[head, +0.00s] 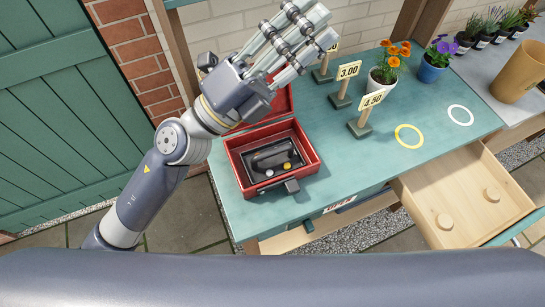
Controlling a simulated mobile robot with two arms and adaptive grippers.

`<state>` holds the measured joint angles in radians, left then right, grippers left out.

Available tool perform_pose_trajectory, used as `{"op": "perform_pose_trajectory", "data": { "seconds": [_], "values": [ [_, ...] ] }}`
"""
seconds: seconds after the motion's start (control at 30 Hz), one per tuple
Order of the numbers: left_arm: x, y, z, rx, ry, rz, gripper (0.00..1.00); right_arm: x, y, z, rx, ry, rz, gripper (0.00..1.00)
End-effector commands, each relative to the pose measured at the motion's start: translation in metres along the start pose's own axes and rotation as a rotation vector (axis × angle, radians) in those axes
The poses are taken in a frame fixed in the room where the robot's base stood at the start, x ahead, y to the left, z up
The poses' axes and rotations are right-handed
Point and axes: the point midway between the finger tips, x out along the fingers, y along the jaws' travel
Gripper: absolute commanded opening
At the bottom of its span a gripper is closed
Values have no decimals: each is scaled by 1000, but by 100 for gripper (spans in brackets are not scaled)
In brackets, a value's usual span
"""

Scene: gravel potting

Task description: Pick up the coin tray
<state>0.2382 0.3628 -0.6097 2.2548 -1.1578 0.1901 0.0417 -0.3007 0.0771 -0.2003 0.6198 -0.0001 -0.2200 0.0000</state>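The coin tray (272,160) is black and sits inside the open red cash box (246,179) on the green table. A few small coins (287,166) lie in it, one yellowish and one pale. The tray has a dark raised part across its middle. My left gripper (309,24) is in front of the box's raised lid in the picture, its fingers stretched out towards the top right. The fingers are apart with nothing between them, and they do not touch the tray. The gripper and forearm hide much of the lid. My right gripper is not in view.
Price signs (365,111) and pots with orange (386,75) and purple flowers (433,65) stand behind and right of the box. A yellow ring (408,136) and a white ring (460,114) mark the tabletop. An open wooden drawer (451,193) juts out at right.

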Motion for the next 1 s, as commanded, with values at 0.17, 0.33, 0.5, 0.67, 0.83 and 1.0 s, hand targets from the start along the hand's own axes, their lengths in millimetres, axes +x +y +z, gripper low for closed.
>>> {"op": "perform_pose_trajectory", "data": {
  "seconds": [0.17,0.33,0.5,0.67,0.83,1.0],
  "values": [
    [-1,39,-82,290,455,121,38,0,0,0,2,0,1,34],
    [-44,106,-115,550,851,329,38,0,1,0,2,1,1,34],
    [-109,168,-89,779,1184,622,38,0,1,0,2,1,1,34],
    [-160,196,-36,921,1379,898,38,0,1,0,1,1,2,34],
    [-189,202,2,988,1470,1080,38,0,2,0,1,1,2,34],
    [-199,216,8,995,1493,1127,38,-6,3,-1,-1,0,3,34]
  ]
}}
